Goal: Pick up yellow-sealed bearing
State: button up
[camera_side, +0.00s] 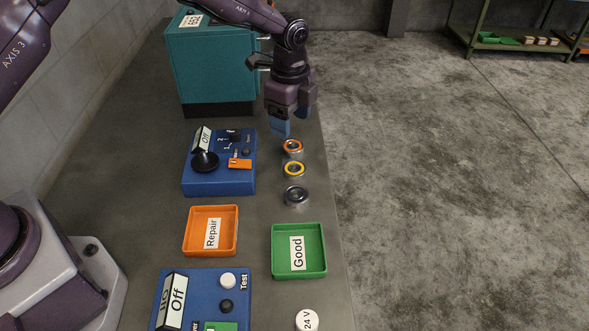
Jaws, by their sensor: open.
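The yellow-sealed bearing (293,170) is a small metal ring with a yellow face. It lies on the table in the middle of a short column of three bearings. An orange-sealed bearing (292,148) lies just behind it, and a plain grey bearing (296,196) lies in front of it. My gripper (282,128) points down with blue fingertips, behind and slightly left of the orange-sealed bearing. It is open and holds nothing visible. Its height above the table is hard to tell from this view.
A green "Good" tray (299,272) and an orange "Repair" tray (229,250) stand empty in front. A blue control box (222,184) is left of the bearings, and a teal machine (207,70) is behind. A second blue box (200,295) and a white 24 V disc (307,320) are nearest. The table's right edge is close.

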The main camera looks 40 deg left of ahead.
send_over(293, 164)
jog(key=s, duration=0.1)
jog(key=f, duration=0.7)
jog(key=shift+d, duration=0.2)
jog(key=shift+w+d+f, duration=0.1)
jog(key=shift+w+f, duration=0.05)
jog(key=shift+f, duration=2.7)
jog(key=c, duration=0.7)
